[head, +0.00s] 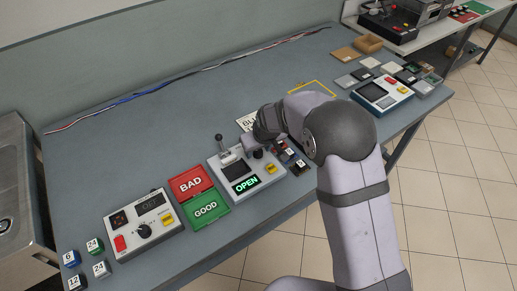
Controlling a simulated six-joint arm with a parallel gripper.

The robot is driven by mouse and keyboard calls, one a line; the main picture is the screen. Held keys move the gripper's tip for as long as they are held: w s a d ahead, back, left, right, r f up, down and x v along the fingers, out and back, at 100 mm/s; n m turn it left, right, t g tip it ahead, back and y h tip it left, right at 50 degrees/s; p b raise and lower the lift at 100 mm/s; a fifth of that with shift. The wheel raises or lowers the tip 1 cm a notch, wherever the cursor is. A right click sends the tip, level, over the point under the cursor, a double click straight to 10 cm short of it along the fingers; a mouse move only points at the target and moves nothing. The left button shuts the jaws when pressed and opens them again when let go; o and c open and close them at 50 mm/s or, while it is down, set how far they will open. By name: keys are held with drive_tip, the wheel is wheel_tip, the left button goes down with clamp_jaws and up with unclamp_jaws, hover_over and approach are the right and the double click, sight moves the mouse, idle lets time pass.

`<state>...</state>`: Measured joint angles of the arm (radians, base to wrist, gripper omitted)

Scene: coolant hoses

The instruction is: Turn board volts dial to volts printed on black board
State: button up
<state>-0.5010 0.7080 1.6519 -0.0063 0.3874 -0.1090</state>
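A light grey control box (155,241) sits at the front left of the bench. It carries a black dial (143,230), a dark display that seems to read OFF, a red button and a yellow part. The dial's exact setting is too small to read. My gripper (254,146) is over the back right of a grey tester (246,184) showing OPEN, well right of the dial. The arm hides part of it, and its fingers cannot be made out.
Red BAD (191,181) and green GOOD (206,207) trays lie between the box and the tester. Small dark pieces (291,156) lie right of the tester. A partly hidden white card (246,121) lies behind. The back left bench is clear except wires.

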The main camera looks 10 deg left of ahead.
drive_tip(key=b+v, duration=0.1)
drive_tip(key=v, duration=0.6)
drive_tip(key=shift+r+b, duration=0.15)
drive_tip(key=shift+b, duration=0.2)
drive_tip(key=shift+s, duration=0.1)
idle(0.3)
drive_tip(key=s+d+f+g, duration=0.1)
drive_tip(key=s+f, duration=0.1)
drive_tip(key=s, duration=0.1)
drive_tip(key=s+d+f+g+h, duration=0.1)
drive_tip(key=s+d+f, duration=0.2)
drive_tip(key=s+f, duration=0.1)
drive_tip(key=s, duration=0.1)
drive_tip(key=shift+s+d+m+g+h, duration=0.3)
drive_tip(key=shift+s+d+m+g, duration=0.05)
drive_tip(key=shift+d+m+g, duration=0.05)
drive_tip(key=s+d+r+m+g+h+p, duration=0.1)
drive_tip(key=s+d+r+m+g, duration=0.15)
drive_tip(key=s+d, duration=1.4)
drive_tip(key=d+r+m, duration=0.1)
drive_tip(key=d+m, duration=0.1)
drive_tip(key=w+d+r+m+t, duration=0.1)
drive_tip(key=d+r, duration=0.1)
drive_tip(key=shift+m+p, duration=0.35)
drive_tip(key=shift+p, duration=0.05)
